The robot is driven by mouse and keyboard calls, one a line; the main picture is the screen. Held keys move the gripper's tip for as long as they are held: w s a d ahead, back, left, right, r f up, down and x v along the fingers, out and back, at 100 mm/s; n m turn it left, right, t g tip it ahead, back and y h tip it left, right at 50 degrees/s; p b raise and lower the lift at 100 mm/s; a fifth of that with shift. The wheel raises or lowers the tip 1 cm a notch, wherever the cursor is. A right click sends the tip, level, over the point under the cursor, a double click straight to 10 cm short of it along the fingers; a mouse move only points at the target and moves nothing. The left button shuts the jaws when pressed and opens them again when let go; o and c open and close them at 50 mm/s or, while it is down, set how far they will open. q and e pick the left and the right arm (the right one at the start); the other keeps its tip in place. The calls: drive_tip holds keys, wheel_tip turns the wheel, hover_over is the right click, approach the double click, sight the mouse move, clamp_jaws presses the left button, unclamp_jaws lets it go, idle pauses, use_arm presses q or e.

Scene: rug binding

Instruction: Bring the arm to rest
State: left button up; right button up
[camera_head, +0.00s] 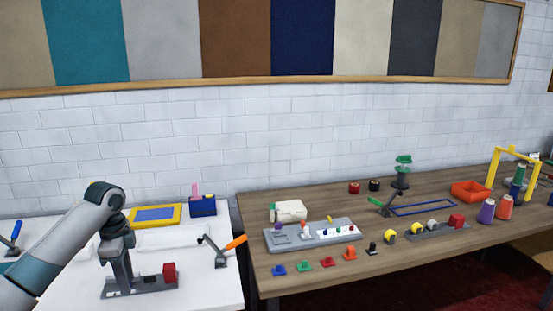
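My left arm comes in from the left edge and bends over the white table. Its wrist end and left gripper (117,245) point down at the near left of that table. The gripper is small and dark, and I cannot tell whether its fingers are open or shut, or whether they touch anything. Just below it is a low grey fixture (150,286) with a red block (169,272) at its right end. Where the gripper ends and the fixture begins is hard to make out. My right gripper is not in view.
The white table (210,284) also holds a yellow-framed blue tray (155,214), a blue bin (203,206) and an orange-handled tool (236,242). A wooden table (340,205) to the right holds a grey board (290,239), several coloured pieces, spools and a yellow frame (518,153).

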use_arm(q)
drive_tip(key=s+d+f+n+t+h, duration=0.1)
drive_tip(key=s+d+f+n, duration=0.1)
drive_tip(key=s+d+f, duration=0.8)
drive_tip(key=s+d+f+n, duration=0.1)
drive_tip(key=s+d+f, duration=0.6)
drive_tip(key=f, duration=0.6)
drive_tip(key=s+d+f+n+t+h, duration=0.1)
drive_tip(key=s+d+f+n+t, duration=0.2)
drive_tip(key=s, duration=0.9)
drive_tip(key=s+a+r+n+y, duration=0.25)
drive_tip(key=s+n, duration=0.45)
drive_tip(key=s, duration=0.7)
wheel_tip(320, 180, down, 29)
drive_tip(key=s+g, duration=0.1)
drive_tip(key=g, duration=0.1)
drive_tip(key=s+a+f, duration=0.1)
drive_tip(key=s+f, duration=0.7)
drive_tip(key=s, duration=0.1)
drive_tip(key=s+a+f+g, duration=0.1)
drive_tip(key=s+a+f, duration=0.1)
drive_tip(key=s+f, duration=0.7)
drive_tip(key=shift+a+h, duration=0.3)
drive_tip(key=shift+h, duration=0.05)
